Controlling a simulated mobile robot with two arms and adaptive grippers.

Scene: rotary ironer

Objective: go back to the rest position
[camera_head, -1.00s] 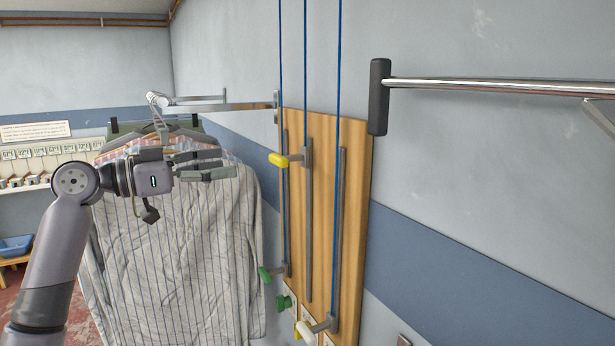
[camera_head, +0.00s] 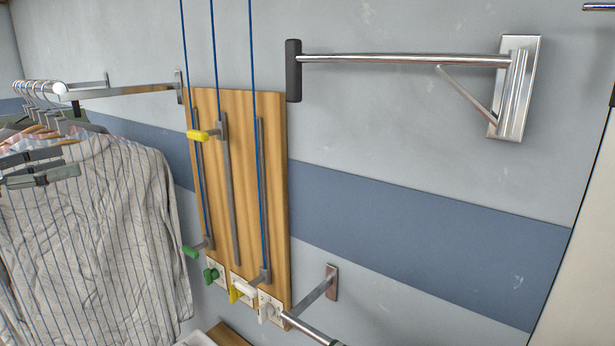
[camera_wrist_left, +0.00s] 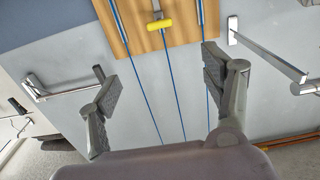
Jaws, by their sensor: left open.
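Wall and blue cords show beyond the gap. The rest of the left arm is out of the head view. My right gripper is in neither view.
The striped shirt (camera_head: 90,235) hangs on a wall rail (camera_head: 125,90). A wooden board (camera_head: 272,190) carries blue cords, a yellow handle (camera_head: 203,135) and green handles. A metal wall arm (camera_head: 405,60) with a black end juts out at right, a lower bar (camera_head: 315,295) below.

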